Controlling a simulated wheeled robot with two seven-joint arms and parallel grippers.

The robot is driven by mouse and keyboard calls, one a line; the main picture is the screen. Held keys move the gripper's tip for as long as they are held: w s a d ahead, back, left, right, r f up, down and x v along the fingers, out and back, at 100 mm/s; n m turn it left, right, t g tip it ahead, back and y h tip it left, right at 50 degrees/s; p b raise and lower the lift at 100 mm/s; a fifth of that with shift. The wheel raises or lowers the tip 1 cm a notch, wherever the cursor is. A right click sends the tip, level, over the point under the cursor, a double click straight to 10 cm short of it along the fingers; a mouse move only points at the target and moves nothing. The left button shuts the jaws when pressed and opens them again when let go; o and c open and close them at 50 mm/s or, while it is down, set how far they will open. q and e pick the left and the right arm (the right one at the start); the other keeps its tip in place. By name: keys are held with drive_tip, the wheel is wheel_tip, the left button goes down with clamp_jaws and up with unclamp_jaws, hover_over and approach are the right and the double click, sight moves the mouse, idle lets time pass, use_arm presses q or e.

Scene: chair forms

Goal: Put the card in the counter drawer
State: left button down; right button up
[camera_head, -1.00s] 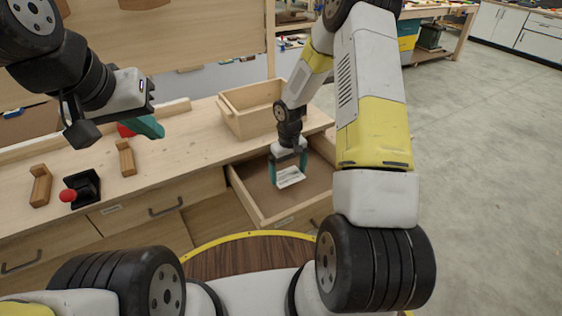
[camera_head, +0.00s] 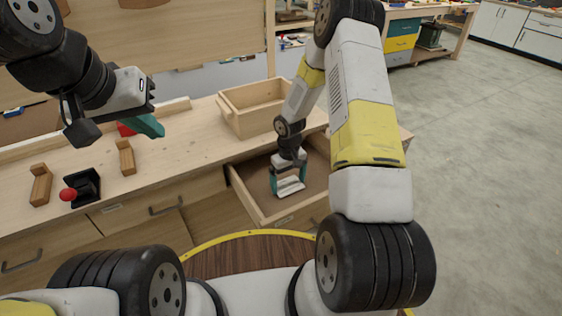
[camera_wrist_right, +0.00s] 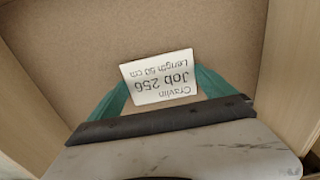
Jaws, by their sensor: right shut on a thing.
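The white card (camera_head: 290,187) is between the teal fingers of my right gripper (camera_head: 288,184), inside the open counter drawer (camera_head: 246,195). In the right wrist view the card (camera_wrist_right: 160,77) shows printed text, upside down, reading "Job 256" and "Length 50 cm". My right gripper (camera_wrist_right: 160,95) is shut on it, over the brown drawer floor (camera_wrist_right: 130,30). I cannot tell whether the card touches the floor. My left gripper (camera_head: 148,126) is over the counter at the left, away from the drawer; its finger opening is not clear.
A wooden box (camera_head: 255,108) stands on the counter behind the drawer. A closed drawer with a handle (camera_head: 166,208) is left of the open one.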

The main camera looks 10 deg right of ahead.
drive_tip(key=o, duration=0.9)
drive_tip(key=shift+o, duration=0.2)
wheel_tip(320, 180, up, 13)
wheel_tip(320, 180, up, 8)
drive_tip(key=t, duration=0.1)
hover_over(288, 186)
drive_tip(key=s, duration=0.2)
drive_tip(key=s+d+r+m+t, duration=0.15)
drive_tip(key=s+r, duration=0.45)
drive_tip(key=r, duration=0.6)
drive_tip(key=s+a+r+m+t+y, duration=0.1)
drive_tip(key=s+r, duration=0.3)
drive_tip(key=s, duration=0.4)
drive_tip(key=s+a+r+m+t+y, duration=0.1)
drive_tip(key=s+r+t, duration=0.1)
drive_tip(key=s+r, duration=0.3)
drive_tip(key=s, duration=0.2)
drive_tip(key=shift+s+r+t, duration=0.15)
drive_tip(key=shift+s+t, duration=0.2)
